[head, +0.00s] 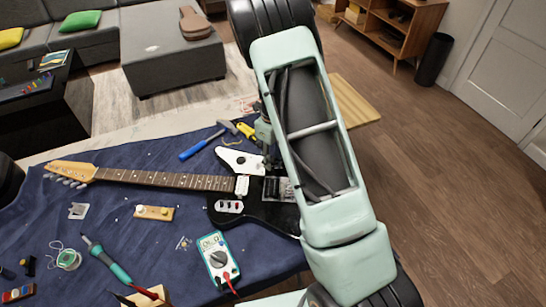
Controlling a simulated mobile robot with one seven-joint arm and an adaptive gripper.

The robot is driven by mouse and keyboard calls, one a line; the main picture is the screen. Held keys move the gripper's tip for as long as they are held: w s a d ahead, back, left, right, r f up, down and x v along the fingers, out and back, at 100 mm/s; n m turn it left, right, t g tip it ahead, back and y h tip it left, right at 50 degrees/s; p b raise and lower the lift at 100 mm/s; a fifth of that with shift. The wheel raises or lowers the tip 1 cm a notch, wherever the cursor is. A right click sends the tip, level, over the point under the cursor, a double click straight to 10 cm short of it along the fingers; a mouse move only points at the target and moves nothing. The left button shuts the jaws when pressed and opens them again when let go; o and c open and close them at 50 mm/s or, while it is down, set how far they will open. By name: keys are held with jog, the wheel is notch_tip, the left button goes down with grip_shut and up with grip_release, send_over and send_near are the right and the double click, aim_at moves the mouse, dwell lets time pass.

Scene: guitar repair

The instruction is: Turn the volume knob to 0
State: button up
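A black electric guitar (226,212) lies on the blue cloth, its neck (165,178) pointing left. It has a white pickguard piece (240,160) and an open cavity with grey parts (277,189). My arm crosses the picture from top to bottom and covers the right end of the body. My gripper (269,161) points down over the upper part of the guitar body, beside the white piece. It is small and partly behind my arm, so its opening and any contact are unclear. I cannot make out the volume knob on the body.
A multimeter (217,257) lies just below the guitar. A small wooden piece with light knobs (154,213), a soldering iron (107,262) and a solder spool (68,259) lie at left.

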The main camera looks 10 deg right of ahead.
grip_shut()
